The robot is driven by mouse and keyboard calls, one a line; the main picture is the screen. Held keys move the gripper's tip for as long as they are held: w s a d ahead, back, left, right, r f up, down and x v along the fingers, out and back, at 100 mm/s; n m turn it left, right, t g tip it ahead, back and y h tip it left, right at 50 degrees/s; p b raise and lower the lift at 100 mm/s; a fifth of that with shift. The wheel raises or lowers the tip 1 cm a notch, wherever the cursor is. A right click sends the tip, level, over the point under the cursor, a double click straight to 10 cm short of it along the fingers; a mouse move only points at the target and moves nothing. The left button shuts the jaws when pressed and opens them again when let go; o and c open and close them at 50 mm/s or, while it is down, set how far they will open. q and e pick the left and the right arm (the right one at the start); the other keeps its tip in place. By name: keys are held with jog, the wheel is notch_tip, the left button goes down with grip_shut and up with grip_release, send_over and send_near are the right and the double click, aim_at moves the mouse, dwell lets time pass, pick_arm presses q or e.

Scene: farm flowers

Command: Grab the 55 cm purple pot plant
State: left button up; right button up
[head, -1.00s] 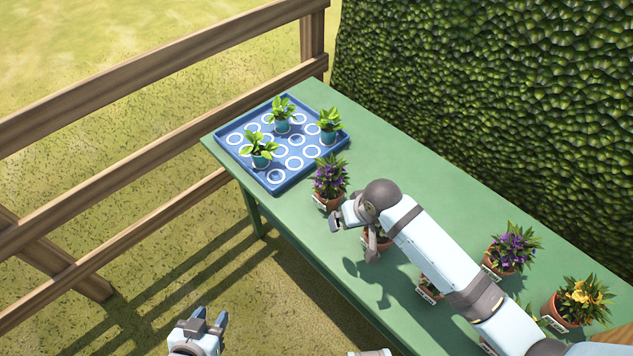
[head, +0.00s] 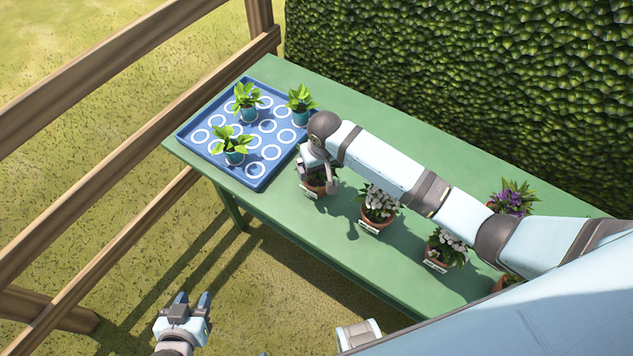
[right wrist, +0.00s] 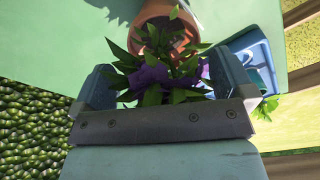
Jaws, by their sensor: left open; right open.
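A purple-flowered plant in a terracotta pot (head: 314,190) stands on the green table beside the blue tray, mostly hidden by my right gripper. My right gripper (head: 318,176) is open and is over this plant. In the right wrist view, its purple flowers (right wrist: 150,77) and leaves are between the two spread fingers, and the pot (right wrist: 165,28) shows beyond. Another purple plant (head: 513,199) stands further right, partly hidden by my right arm. The label sizes are too small to read. My left gripper (head: 188,305) is open and empty, low in front of the table.
A blue tray (head: 187,133) with white rings holds three green seedlings in blue pots at the table's left end. White-flowered pots (head: 378,204) and (head: 447,246) stand along the front of the green table (head: 290,232). A hedge (head: 470,90) is behind; a wooden fence (head: 110,150) is left.

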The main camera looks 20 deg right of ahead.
aim_at(317, 172)
jog(key=f, duration=0.2)
jog(key=w+f, duration=0.1)
jog(key=f, duration=0.4)
jog(key=shift+w+a, duration=0.2)
jog(key=shift+w, duration=0.2)
jog(key=c, duration=0.9)
